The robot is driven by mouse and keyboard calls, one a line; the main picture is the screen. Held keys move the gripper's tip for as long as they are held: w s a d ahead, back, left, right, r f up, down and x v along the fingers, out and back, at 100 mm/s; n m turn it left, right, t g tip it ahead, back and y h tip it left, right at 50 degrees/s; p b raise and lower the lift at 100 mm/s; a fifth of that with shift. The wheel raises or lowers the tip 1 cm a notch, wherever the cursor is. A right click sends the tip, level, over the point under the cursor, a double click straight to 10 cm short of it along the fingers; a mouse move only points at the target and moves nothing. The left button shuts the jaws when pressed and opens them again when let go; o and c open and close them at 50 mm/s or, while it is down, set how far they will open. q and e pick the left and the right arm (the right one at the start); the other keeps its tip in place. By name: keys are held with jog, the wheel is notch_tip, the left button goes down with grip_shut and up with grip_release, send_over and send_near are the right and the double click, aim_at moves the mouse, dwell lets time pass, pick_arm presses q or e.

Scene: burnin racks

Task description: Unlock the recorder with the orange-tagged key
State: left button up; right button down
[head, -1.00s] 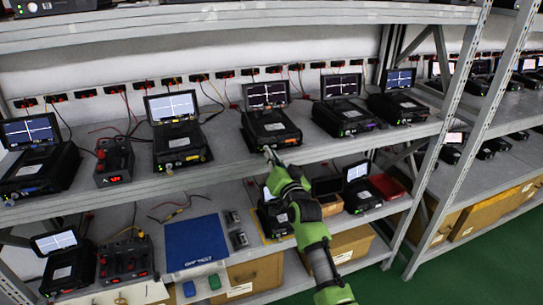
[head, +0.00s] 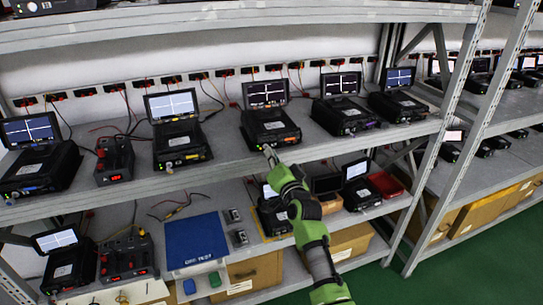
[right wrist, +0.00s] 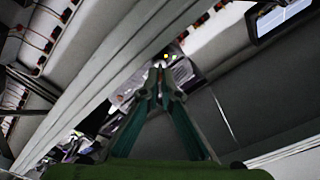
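Several black recorders with raised screens stand on the middle shelf. My right gripper (head: 268,150) reaches up from below to the front face of the middle recorder (head: 271,128), near its lower left part. In the right wrist view the two green fingers (right wrist: 160,70) converge and their tips come together against a grey front panel (right wrist: 150,86) with small yellow spots. I cannot make out the orange-tagged key; if it is between the fingertips, it is hidden or too small to tell. I cannot tell whether the tips touch the panel. My left gripper is out of view.
Neighbouring recorders stand left (head: 181,142) and right (head: 345,116). The lower shelf holds a blue mat (head: 196,241), small devices and a red tray (head: 386,184). A rack post (head: 440,140) stands at right.

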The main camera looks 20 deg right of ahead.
jog(key=c, duration=2.6)
grip_release()
jog(key=s, duration=1.2)
jog(key=shift+f, duration=0.1)
